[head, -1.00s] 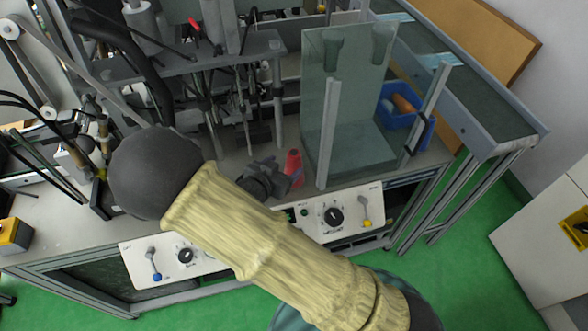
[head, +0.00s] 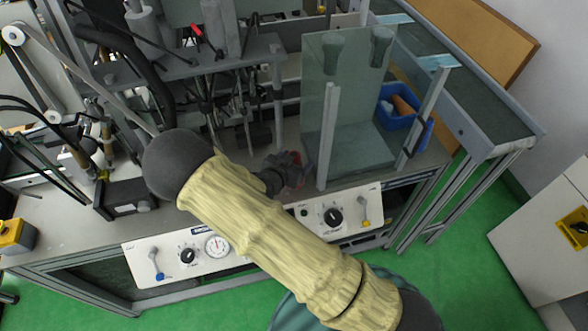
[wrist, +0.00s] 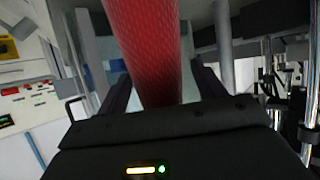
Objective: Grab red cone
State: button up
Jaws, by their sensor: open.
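The red cone shows large in the wrist view (wrist: 150,50), running between the two dark fingers of my gripper (wrist: 160,85). The fingers stand on both sides of it, with a gap visible on each side. In the head view my gripper (head: 292,170) is at the cone, on the machine table just left of the clear panel enclosure. Only small bits of red (head: 298,158) show there, as the gripper hides most of the cone. My gripper is open around the cone.
The clear panel enclosure (head: 345,150) with its metal post (head: 328,135) stands close on the right. The control panel with a black dial (head: 333,217) lies in front. Machine rods (head: 278,95) stand behind. A blue bin (head: 395,110) is farther right.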

jog(key=shift+w+d+f, duration=0.25)
jog(key=shift+w, duration=0.2)
jog(key=c, duration=1.2)
